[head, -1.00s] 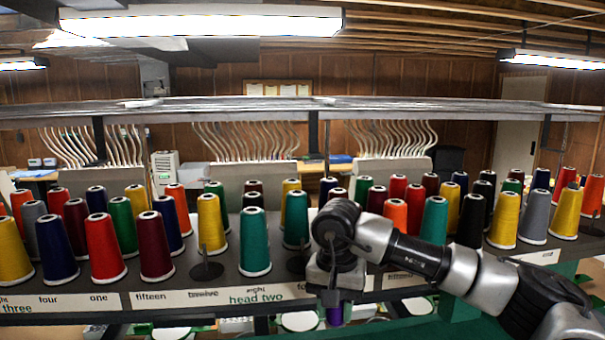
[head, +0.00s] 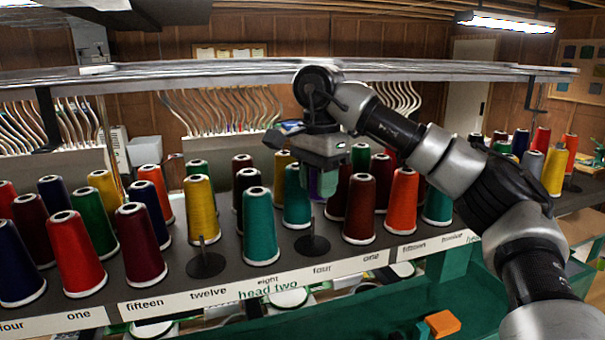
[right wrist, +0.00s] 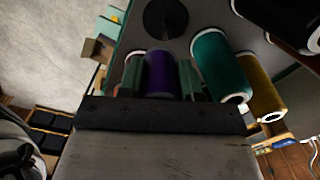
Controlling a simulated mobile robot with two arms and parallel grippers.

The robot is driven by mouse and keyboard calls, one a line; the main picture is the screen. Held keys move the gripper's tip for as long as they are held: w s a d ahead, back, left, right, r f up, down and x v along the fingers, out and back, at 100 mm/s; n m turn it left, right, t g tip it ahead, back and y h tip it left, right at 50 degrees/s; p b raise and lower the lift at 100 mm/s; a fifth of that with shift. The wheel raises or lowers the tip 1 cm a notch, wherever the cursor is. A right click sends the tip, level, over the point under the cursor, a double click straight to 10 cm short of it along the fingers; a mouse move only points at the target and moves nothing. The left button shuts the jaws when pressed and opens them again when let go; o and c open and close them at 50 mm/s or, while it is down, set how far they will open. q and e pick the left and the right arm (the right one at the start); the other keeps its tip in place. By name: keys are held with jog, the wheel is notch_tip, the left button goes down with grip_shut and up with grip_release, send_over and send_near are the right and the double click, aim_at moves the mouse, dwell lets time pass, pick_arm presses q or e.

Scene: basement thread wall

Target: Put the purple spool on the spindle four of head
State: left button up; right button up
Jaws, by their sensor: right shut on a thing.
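My right gripper (head: 323,180) is raised over the spool shelf, shut on the purple spool (head: 327,186). Only a small part of the spool shows in the head view. In the right wrist view the purple spool (right wrist: 160,75) sits between the two fingers. Below it stands an empty spindle (head: 312,243) with a round dark base, above the label "four" (head: 322,269) in the head two group. The spool is above and apart from this spindle. A dark round base (right wrist: 165,18) also shows in the right wrist view. My left gripper is not in view.
Teal spools (head: 260,228) (head: 296,197) stand left of and behind the spindle, and a maroon spool (head: 360,210) stands to its right. Another empty spindle (head: 205,263) is above "twelve". A metal rail (head: 200,76) crosses above the shelf.

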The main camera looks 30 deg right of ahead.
aim_at(313, 217)
jog(key=shift+s+f, duration=0.2)
jog(key=shift+f, duration=0.25)
jog(key=shift+s+f, duration=0.2)
jog(key=shift+f, duration=0.25)
jog(key=w+f, duration=0.1)
jog(key=w+a+f, duration=0.1)
jog(key=f, duration=0.1)
jog(key=shift+a, duration=0.2)
jog(key=shift+c, duration=0.3)
jog(key=f, duration=0.2)
jog(key=s+f, duration=0.1)
jog(key=shift+d+f+b, duration=0.15)
jog(key=shift+d+b, duration=0.2)
jog(key=shift+b, duration=0.05)
grip_shut()
jog(key=shift+w+d+f, duration=0.1)
jog(key=shift+w+f, duration=0.2)
jog(key=shift+f, duration=0.15)
jog(key=shift+s+a+b, duration=0.2)
jog(key=shift+b, duration=0.1)
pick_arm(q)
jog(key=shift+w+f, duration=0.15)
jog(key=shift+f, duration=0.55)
pick_arm(e)
jog(key=shift+w+d, duration=0.1)
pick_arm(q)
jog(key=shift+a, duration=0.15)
pick_arm(e)
jog(key=shift+r, duration=0.1)
